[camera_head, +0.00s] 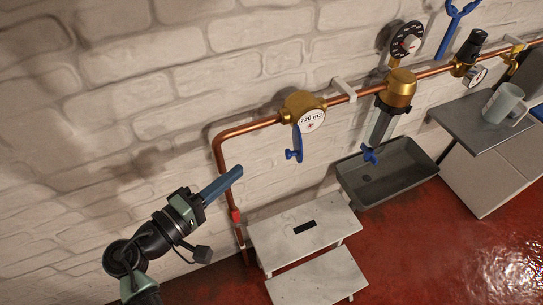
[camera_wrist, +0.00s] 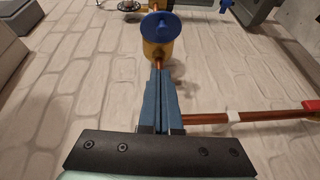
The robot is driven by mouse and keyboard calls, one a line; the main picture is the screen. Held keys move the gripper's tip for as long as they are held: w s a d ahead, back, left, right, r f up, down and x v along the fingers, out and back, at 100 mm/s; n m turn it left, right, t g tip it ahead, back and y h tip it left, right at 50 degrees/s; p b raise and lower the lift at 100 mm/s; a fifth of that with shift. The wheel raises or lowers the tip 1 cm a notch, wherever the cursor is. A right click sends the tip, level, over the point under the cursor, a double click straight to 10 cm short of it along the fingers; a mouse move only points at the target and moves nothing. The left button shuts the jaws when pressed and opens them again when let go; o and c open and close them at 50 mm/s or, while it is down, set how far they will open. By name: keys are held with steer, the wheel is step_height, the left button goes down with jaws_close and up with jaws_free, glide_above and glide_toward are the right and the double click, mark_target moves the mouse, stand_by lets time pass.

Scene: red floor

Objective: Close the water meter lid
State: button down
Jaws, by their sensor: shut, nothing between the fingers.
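The brass water meter (camera_head: 300,104) sits on the copper pipe along the white brick wall. Its white dial (camera_head: 312,120) is uncovered. The blue lid (camera_head: 297,142) hangs down open below the dial. My gripper (camera_head: 239,171) is to the left of and below the lid, apart from it, with its long blue fingers together and empty. In the wrist view my fingers (camera_wrist: 160,76) point up the picture toward a brass body (camera_wrist: 157,53) with a round blue part (camera_wrist: 160,26), which look like the meter and lid.
The copper pipe (camera_head: 218,150) bends down the wall, with a red fitting (camera_head: 236,215) near my gripper. A step stool (camera_head: 308,240) and a grey basin (camera_head: 385,180) stand below. A brass filter (camera_head: 401,85) is right of the meter. A mug (camera_head: 502,103) stands on a grey counter.

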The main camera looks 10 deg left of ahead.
steer(key=w+d+p, duration=0.2)
steer(key=w+d, duration=0.3)
steer(key=d, duration=0.2)
steer(key=shift+w+d+f, duration=0.2)
steer(key=shift+w+f, duration=0.05)
steer(key=shift+f, duration=0.1)
steer(key=shift+s+d, duration=0.1)
steer(key=shift+d+n+t+y, duration=0.25)
steer(key=shift+n+t+y, duration=0.05)
steer(key=shift+n, duration=0.1)
